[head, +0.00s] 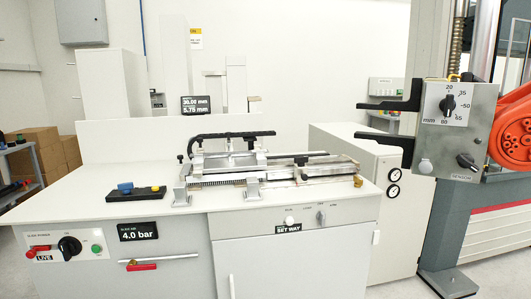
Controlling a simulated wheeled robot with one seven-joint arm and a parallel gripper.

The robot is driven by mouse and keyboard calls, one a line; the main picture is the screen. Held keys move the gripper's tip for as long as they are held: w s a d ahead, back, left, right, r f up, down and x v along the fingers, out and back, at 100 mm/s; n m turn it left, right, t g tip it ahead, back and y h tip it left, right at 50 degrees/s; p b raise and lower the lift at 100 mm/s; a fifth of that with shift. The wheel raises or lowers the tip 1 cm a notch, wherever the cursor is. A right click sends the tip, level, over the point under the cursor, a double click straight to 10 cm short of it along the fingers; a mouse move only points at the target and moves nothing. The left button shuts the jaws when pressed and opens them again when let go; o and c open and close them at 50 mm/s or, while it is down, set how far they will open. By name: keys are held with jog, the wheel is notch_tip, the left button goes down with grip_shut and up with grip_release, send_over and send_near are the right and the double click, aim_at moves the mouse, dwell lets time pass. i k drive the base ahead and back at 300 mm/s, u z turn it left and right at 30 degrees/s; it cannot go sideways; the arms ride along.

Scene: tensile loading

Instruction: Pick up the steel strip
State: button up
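A metal bench fixture (222,165) with rails, small posts and a black lever bar stands on the white cabinet top (120,172). A pale, flat metallic piece (325,169) lies along its right part; it may be the steel strip, but it is too small to tell it from the fixture's own parts. My gripper (362,120) is at the right, above and right of the fixture and apart from it. Its two black fingers point left with a wide empty gap between them.
A black tray (135,194) with a blue and a yellow block sits left of the fixture. A white cabinet (340,150) stands behind right, and a tall test machine (490,225) fills the right edge.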

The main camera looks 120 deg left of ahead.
aim_at(205, 154)
jog(key=u, duration=3.8)
jog(key=i, duration=1.7)
